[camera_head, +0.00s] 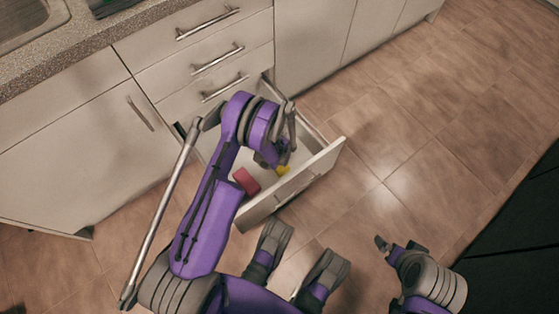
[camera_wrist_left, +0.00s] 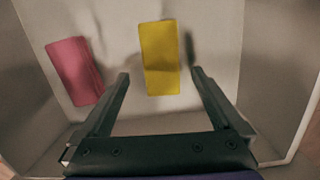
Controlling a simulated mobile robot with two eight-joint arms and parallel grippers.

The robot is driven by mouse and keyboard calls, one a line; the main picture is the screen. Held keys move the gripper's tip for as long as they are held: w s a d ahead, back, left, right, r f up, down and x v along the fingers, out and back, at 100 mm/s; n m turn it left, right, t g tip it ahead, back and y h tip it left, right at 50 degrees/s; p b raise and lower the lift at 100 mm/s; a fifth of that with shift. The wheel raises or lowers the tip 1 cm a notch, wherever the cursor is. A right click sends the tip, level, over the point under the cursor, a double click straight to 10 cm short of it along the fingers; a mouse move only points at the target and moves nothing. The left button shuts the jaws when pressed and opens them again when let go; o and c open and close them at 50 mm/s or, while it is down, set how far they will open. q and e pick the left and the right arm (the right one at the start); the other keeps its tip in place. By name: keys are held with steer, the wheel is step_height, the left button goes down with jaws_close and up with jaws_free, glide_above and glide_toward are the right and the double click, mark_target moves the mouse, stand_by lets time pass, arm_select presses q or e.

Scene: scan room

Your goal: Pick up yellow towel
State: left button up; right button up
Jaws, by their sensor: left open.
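The yellow towel (camera_wrist_left: 160,50) lies in the open bottom drawer, a flat rectangle in the left wrist view. A small part of the towel (camera_head: 283,170) shows in the head view; the rest is hidden by my left arm. My left gripper (camera_wrist_left: 159,74) is open, with its two fingers apart on either side of the towel's lower end in the picture. In the head view my left gripper (camera_head: 274,155) reaches down into the drawer. I cannot tell its height above the towel. My right gripper (camera_head: 388,246) is over the floor, away from the drawer; its jaws are unclear.
A red towel-like block (camera_head: 246,181) lies in the drawer left of the yellow towel; it also shows in the left wrist view (camera_wrist_left: 75,71). The drawer (camera_head: 312,174) has raised walls around the gripper. Shut drawers and a countertop (camera_head: 88,50) are behind. Tiled floor at right is clear.

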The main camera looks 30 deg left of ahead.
arm_select(q)
steer(key=f, duration=0.2)
steer(key=f+b, duration=0.1)
steer(key=f, duration=0.2)
steer(key=f+b, duration=0.1)
steer(key=f, duration=0.2)
steer(key=shift+w+a, duration=0.2)
steer(key=shift+a, duration=0.05)
steer(key=c, duration=1.3)
steer(key=shift+r, duration=0.1)
step_height(320, 180, up, 10)
steer(key=shift+p, duration=1.2)
